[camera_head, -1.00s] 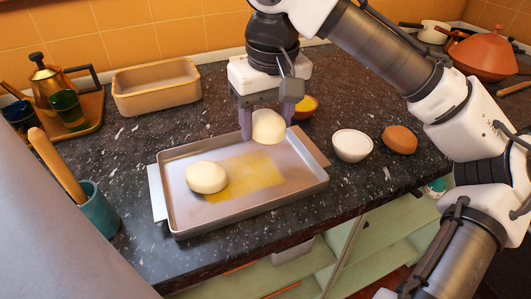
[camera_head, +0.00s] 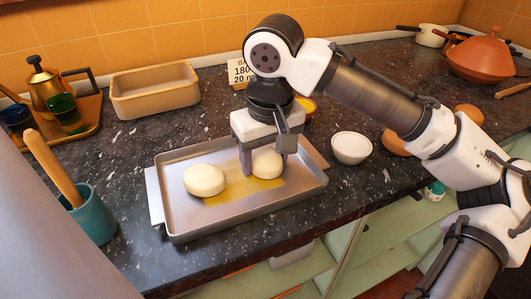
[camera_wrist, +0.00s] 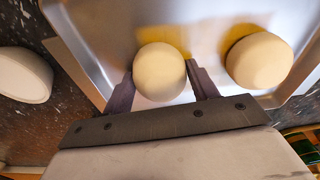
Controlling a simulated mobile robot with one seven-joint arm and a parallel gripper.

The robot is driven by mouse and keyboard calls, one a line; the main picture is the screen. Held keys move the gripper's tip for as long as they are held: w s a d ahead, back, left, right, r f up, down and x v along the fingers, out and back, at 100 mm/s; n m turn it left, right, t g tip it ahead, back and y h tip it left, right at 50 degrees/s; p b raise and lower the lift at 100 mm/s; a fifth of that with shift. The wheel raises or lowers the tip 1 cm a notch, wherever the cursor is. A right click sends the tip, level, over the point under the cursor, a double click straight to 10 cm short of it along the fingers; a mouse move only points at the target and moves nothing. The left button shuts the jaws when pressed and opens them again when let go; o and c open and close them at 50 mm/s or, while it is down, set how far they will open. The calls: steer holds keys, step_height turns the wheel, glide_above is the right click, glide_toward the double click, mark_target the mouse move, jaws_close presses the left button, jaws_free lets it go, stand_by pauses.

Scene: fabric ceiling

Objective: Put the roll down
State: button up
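A pale round roll (camera_head: 267,165) is between the two fingers of my gripper (camera_head: 266,162), low over the right part of the metal baking tray (camera_head: 187,225). In the wrist view this roll (camera_wrist: 160,70) has a finger of my gripper (camera_wrist: 161,85) against each side. The roll's underside is at or very near the tray floor; I cannot tell whether it touches. A second pale roll (camera_head: 204,180) lies on the tray to the left, and it also shows in the wrist view (camera_wrist: 259,61), apart from the held one.
A yellow patch (camera_head: 228,190) covers the tray's middle. A white bowl (camera_head: 351,148) stands right of the tray, with brown round things beyond it. A beige loaf dish (camera_head: 155,95) stands behind, and a teal pot (camera_head: 92,215) with a wooden handle is at the left.

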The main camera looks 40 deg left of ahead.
mark_target(269, 157)
steer(key=o, duration=0.4)
steer(key=r, duration=0.4)
steer(key=d+r, duration=0.1)
steer(key=r, duration=0.3)
steer(key=r+p, duration=0.1)
steer(key=r, duration=0.3)
steer(key=shift+s+d+r, duration=0.15)
steer(key=shift+s, duration=0.2)
